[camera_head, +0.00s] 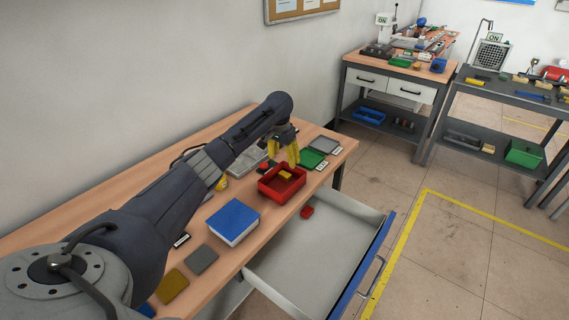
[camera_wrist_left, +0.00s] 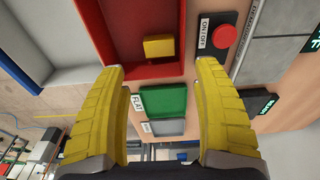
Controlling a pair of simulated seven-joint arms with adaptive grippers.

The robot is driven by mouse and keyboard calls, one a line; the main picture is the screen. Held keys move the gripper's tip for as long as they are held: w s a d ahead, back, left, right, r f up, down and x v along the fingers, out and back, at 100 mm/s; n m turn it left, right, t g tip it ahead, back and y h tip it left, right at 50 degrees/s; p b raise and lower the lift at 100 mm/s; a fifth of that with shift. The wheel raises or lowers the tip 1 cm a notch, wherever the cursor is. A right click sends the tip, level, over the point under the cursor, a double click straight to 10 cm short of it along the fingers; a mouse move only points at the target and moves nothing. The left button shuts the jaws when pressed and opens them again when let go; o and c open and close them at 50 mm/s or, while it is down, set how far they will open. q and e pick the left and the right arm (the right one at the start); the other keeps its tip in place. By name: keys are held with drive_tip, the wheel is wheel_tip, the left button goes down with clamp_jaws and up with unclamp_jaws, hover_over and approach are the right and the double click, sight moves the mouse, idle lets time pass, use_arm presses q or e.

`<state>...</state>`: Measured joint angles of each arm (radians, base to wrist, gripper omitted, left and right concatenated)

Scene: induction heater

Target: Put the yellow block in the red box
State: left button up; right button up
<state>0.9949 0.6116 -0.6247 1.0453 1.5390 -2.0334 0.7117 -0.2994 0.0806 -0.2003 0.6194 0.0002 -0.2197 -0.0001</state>
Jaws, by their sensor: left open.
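The red box (camera_head: 281,184) stands on the wooden workbench, near the front edge above the open drawer. The yellow block (camera_head: 285,175) lies inside the red box, on its floor. In the left wrist view the yellow block (camera_wrist_left: 158,47) rests near one wall of the red box (camera_wrist_left: 117,35). My left gripper (camera_head: 285,152) has yellow fingers and is above the bench just behind the box. In the left wrist view its fingers (camera_wrist_left: 162,85) are wide apart with nothing between them. My right gripper is not in view.
The open drawer (camera_head: 318,245) juts out in front and holds a small red block (camera_head: 307,212). A blue box (camera_head: 233,221) stands left of the red box. A green tray (camera_head: 312,159) and grey tray (camera_head: 325,145) lie beyond. A red button (camera_wrist_left: 225,36) is beside the box.

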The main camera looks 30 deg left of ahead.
use_arm(q)
wheel_tip(320, 180, up, 9)
drive_tip(key=s, duration=0.1)
drive_tip(key=shift+f, duration=0.2)
idle(0.4)
